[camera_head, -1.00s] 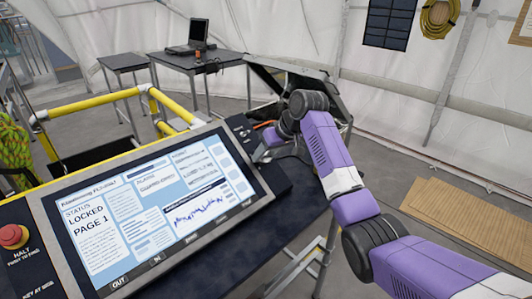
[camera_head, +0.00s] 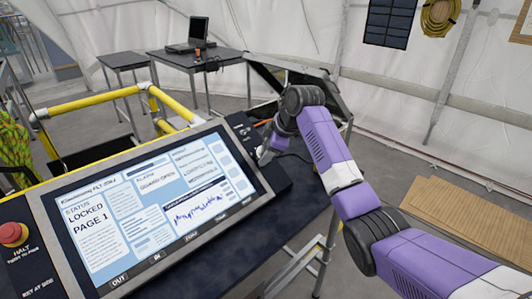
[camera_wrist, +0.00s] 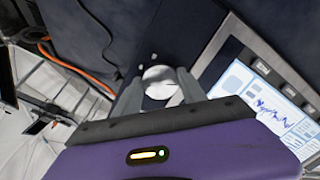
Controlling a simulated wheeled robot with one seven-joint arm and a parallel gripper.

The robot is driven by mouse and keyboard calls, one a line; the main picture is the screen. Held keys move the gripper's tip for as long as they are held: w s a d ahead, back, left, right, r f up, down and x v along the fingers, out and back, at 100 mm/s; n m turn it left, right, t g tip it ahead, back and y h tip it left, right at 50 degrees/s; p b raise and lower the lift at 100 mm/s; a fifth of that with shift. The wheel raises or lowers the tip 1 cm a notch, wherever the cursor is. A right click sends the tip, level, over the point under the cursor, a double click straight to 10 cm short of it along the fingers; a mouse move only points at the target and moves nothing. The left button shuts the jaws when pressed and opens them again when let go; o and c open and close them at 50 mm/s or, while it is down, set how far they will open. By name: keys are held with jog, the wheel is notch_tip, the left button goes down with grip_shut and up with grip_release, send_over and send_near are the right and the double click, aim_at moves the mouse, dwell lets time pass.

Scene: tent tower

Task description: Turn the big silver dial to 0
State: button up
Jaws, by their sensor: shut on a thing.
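The big silver dial (camera_wrist: 160,82) shows in the wrist view as a round, bright knob on a dark panel beside the screen. The two grey fingers of my gripper (camera_wrist: 160,88) stand on either side of it and are shut on it. A thin mark shows near the dial's right side, but I cannot read any number or scale. In the head view my gripper (camera_head: 264,152) reaches down at the right end of the console, and the dial is hidden there behind my arm.
The console screen (camera_head: 150,210) reads "STATUS LOCKED PAGE 1". A red halt button (camera_head: 13,234) is at its left. An orange cable (camera_wrist: 78,70) runs beside the dial panel. Yellow rails (camera_head: 95,104) stand behind the console. An open dark case (camera_head: 300,85) lies beyond my arm.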

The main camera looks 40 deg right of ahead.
jog(key=shift+n, duration=1.9)
jog(key=shift+b, duration=0.3)
jog(key=o, duration=1.4)
jog(key=shift+c, duration=0.2)
jog(key=b+v, duration=0.1)
jog(key=v, duration=0.7)
jog(key=shift+a+f, duration=0.1)
jog(key=shift+a, duration=0.05)
